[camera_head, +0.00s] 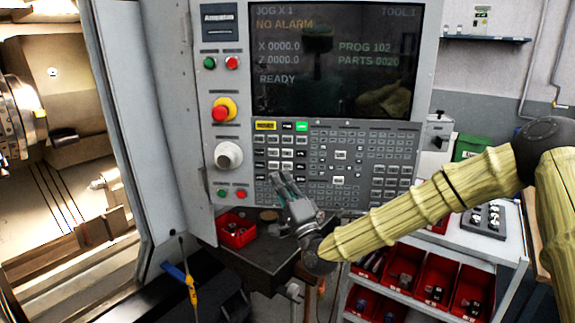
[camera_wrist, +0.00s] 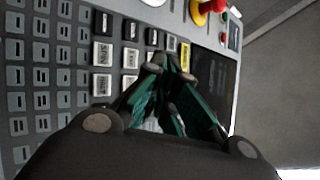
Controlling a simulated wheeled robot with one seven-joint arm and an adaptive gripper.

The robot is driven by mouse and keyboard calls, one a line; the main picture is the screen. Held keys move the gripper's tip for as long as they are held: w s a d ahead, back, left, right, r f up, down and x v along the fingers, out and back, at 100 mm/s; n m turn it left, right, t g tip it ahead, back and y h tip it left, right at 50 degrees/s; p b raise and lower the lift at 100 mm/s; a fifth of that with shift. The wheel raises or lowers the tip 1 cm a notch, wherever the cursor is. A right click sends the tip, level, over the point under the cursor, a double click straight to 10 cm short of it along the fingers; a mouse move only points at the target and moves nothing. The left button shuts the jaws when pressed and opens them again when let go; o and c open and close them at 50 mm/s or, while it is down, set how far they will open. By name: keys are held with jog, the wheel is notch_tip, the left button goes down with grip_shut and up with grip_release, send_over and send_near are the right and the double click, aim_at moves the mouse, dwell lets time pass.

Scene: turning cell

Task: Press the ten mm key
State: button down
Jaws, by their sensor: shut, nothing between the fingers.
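The control panel's key field (camera_head: 345,165) is below the screen, with rows of white, grey and dark keys. It also shows turned sideways in the wrist view (camera_wrist: 45,75). A yellow key (camera_head: 265,125) and a lit green key (camera_head: 302,126) sit in its top row. The key labels are too small to read, so I cannot tell which is the ten mm key. My gripper (camera_head: 279,178) is shut and empty in front of the lower left of the key field. In the wrist view its fingertips (camera_wrist: 172,66) cover some keys; contact cannot be told.
The screen (camera_head: 335,60) reads JOG X 1, NO ALARM and READY. A red and yellow emergency stop (camera_head: 223,109) and a white knob (camera_head: 228,155) are left of the keys. A red bin (camera_head: 236,232) stands on the dark shelf (camera_head: 270,258) below. A cart (camera_head: 515,240) is at right.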

aim_at(275, 157)
jog(key=shift+w+d+b, duration=0.2)
jog(key=shift+w+b, duration=0.45)
jog(key=shift+w, duration=0.9)
jog(key=shift+w+f+b, duration=0.1)
jog(key=shift+w+b, duration=0.15)
jog(key=shift+b, duration=0.15)
jog(key=shift+w+b, duration=0.45)
jog(key=shift+w, duration=0.05)
dwell(1.1)
jog(key=shift+s, duration=0.2)
jog(key=shift+s+b, duration=0.45)
jog(key=shift+s, duration=0.1)
